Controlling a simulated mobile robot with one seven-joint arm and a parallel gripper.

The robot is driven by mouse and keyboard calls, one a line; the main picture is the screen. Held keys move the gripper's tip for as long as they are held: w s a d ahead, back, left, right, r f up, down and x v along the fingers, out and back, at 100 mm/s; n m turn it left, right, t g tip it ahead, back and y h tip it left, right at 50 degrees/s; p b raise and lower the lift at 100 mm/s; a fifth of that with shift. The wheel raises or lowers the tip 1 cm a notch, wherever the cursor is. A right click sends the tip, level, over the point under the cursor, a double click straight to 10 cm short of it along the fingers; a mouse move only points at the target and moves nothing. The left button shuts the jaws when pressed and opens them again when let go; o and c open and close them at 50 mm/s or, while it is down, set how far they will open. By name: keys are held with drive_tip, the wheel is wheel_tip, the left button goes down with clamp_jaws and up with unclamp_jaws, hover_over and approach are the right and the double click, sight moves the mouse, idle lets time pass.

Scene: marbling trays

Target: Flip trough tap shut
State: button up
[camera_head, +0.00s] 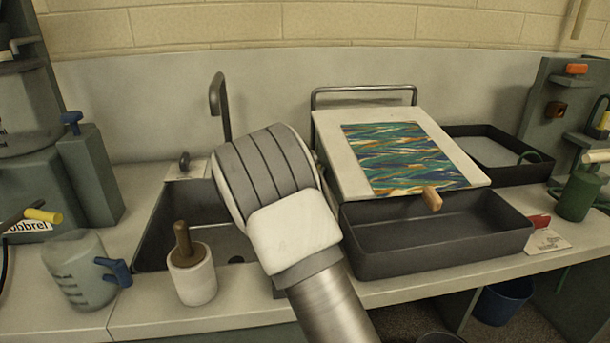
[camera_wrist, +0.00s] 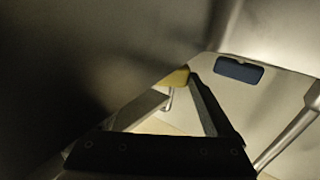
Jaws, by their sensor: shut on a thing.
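In the wrist view my gripper (camera_wrist: 182,88) is shut on a small yellow piece (camera_wrist: 177,76). I cannot tell from the dim close view whether this piece is the trough tap's lever. A slim bright metal part shows just below it. In the head view my arm's rounded joint fills the middle and my gripper is hidden. The dark trough (camera_head: 440,240) stands at the right of centre, under a tilted board (camera_head: 345,160) with a marbled sheet. No tap on the trough can be made out for certain.
A sink (camera_head: 160,235) lies behind my arm, with a tall spout (camera_head: 220,100). A jug (camera_head: 80,270) and a white pot (camera_head: 192,275) stand at the front left. A red tab (camera_head: 540,221) is at the trough's right. In the wrist view a blue block (camera_wrist: 238,70) is on a pale surface.

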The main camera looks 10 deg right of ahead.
drive_tip(key=shift+d+n+t+y+b, duration=0.1)
drive_tip(key=shift+n+t+y+b, duration=0.35)
drive_tip(key=shift+y, duration=0.25)
drive_tip(key=o, duration=1.1)
drive_tip(key=shift+c, duration=0.2)
drive_tip(key=shift+r+m+g+h+p, duration=0.15)
drive_tip(key=shift+m+g+h+p, duration=0.1)
drive_tip(key=shift+h+p, duration=0.2)
